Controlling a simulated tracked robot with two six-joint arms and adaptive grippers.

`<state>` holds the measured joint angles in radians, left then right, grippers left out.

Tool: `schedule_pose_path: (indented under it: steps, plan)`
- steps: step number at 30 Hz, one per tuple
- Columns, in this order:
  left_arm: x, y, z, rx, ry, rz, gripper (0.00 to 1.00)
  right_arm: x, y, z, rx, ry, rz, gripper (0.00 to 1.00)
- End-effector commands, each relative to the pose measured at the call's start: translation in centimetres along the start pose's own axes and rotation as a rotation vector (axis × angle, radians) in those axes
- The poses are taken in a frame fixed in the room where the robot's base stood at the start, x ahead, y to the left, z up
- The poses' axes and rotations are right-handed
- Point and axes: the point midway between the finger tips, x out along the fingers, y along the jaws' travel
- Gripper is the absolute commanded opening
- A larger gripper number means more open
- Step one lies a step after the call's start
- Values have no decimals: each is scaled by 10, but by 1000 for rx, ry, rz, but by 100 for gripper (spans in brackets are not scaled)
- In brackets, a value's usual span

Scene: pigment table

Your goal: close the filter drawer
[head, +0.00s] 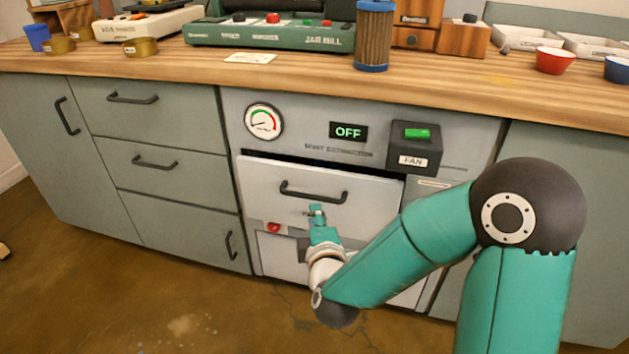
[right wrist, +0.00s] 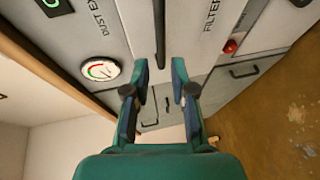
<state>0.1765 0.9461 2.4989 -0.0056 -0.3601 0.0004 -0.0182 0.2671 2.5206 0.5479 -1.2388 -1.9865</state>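The filter drawer (head: 362,198) is the light grey front below the gauge and the OFF display. A dark gap shows along its top edge, so it stands partly out. Its black bar handle (head: 313,193) crosses the front; it also shows in the right wrist view (right wrist: 160,30). My right gripper (head: 317,211) is in front of the drawer, just below the handle in the head view. In the right wrist view its two fingers (right wrist: 159,72) are apart with nothing between them, and the handle lies beyond them. I cannot tell whether it touches the drawer. My left gripper is out of view.
A red knob or lamp (head: 273,227) sits below the drawer's left part. The black fan box (head: 414,148) with a green switch juts out at upper right. Grey cabinet drawers (head: 165,165) flank the left. The wooden worktop (head: 200,62) above holds several items.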

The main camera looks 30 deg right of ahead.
Motion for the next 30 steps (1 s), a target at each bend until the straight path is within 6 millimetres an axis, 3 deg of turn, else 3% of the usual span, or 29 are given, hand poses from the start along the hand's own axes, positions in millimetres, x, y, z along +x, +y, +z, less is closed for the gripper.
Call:
schedule_pose_path:
  steps: [2,4,9,15,27,30]
  plan:
    - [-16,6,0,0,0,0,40,14,2,1,-1,-4,-8,25]
    - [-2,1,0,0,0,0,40,32,-5,2,4,-4,0,25]
    - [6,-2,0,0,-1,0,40,65,-4,1,2,-2,1,25]
    - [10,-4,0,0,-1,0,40,89,-3,1,1,-1,0,25]
    - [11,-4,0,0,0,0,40,97,-2,0,0,2,-1,25]
    - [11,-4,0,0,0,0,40,97,-2,0,0,1,-1,11]
